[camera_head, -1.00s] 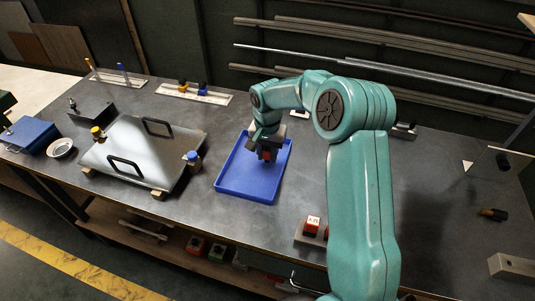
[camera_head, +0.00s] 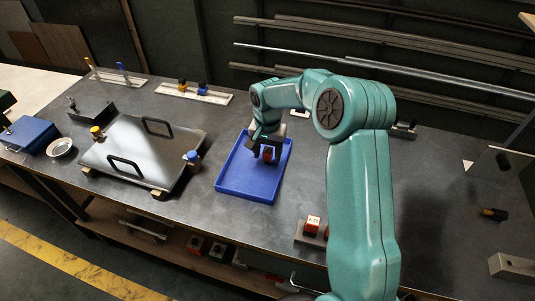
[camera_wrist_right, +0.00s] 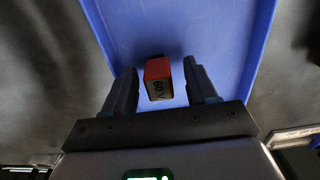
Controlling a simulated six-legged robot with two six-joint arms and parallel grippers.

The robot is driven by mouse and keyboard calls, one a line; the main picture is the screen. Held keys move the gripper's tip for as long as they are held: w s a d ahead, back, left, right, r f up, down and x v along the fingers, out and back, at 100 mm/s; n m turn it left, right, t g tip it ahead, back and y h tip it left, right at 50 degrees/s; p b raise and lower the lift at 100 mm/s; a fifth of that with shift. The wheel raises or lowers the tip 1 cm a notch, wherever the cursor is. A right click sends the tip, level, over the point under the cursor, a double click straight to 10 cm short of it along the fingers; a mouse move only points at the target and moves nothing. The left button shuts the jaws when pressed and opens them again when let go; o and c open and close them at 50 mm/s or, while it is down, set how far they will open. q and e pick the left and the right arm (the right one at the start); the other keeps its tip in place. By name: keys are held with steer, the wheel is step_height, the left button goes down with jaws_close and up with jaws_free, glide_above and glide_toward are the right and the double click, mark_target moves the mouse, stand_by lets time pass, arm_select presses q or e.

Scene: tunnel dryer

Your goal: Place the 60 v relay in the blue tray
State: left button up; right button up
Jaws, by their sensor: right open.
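The blue tray (camera_head: 250,184) lies on the dark bench, left of my right arm. My right gripper (camera_head: 267,155) is over the tray's far part, pointing down. The red relay (camera_head: 268,154) shows at the gripper's fingers. In the right wrist view the relay (camera_wrist_right: 158,78) bears the marking "60 V" on a dark face and is between the two fingers of the right gripper (camera_wrist_right: 160,88), with gaps on both sides. Behind it is the blue tray floor (camera_wrist_right: 190,30). Whether the relay touches the tray floor is hard to tell. My left gripper is not in view.
A metal plate with two black handles (camera_head: 145,150) stands left of the tray. Another red block (camera_head: 313,224) marked with letters sits in a grey holder at the front, near my arm. A blue box (camera_head: 30,135) and small bowl (camera_head: 60,147) are far left. The bench right of my arm is mostly clear.

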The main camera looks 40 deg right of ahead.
mark_target(267, 150)
step_height(267, 150, up, 11)
stand_by(0.3)
steer(key=shift+r, duration=0.1)
